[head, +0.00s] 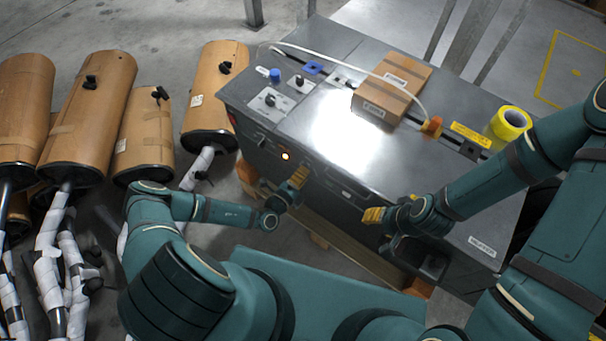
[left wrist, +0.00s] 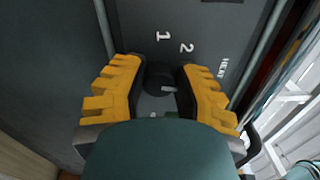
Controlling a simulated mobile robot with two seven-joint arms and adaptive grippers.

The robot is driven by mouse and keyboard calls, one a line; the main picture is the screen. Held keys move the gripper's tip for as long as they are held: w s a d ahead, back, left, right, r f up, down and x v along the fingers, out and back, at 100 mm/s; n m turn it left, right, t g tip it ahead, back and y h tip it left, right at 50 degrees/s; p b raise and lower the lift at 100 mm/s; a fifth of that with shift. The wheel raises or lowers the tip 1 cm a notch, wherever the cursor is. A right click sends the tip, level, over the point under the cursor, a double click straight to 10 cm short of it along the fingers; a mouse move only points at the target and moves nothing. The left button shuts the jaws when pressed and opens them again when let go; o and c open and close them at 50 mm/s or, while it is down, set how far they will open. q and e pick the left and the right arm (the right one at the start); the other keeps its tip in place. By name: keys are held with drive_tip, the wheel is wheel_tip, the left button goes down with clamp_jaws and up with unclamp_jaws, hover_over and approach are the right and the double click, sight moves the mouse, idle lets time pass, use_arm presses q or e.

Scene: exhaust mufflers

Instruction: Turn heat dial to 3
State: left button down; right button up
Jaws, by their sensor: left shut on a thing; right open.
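The heat dial (left wrist: 158,80) is a round black knob on the dark front panel of the machine (left wrist: 205,22). A short white mark shows on its lower right side in the left wrist view. The white numerals 1 (left wrist: 162,36) and 2 (left wrist: 187,47) stand above it, and a HEAT label (left wrist: 223,67) is to the right. I cannot see a numeral 3. My left gripper (head: 297,178) has its yellow fingers on both sides of the dial, shut on it. In the head view it hides the dial. My right gripper (head: 374,215) is open and empty by the machine's front.
The machine's grey top (head: 320,125) carries a cardboard box (head: 392,88), a yellow tape roll (head: 508,125) and small switches. An orange lamp (head: 285,156) glows on its front. Several brown wrapped mufflers (head: 90,110) stand at left.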

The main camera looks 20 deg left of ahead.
use_arm(q)
drive_tip(key=shift+n, duration=0.8)
drive_tip(key=c, duration=0.6)
unclamp_jaws()
drive_tip(key=shift+c, duration=0.2)
drive_tip(key=v, duration=1.2)
drive_tip(key=shift+r, duration=0.1)
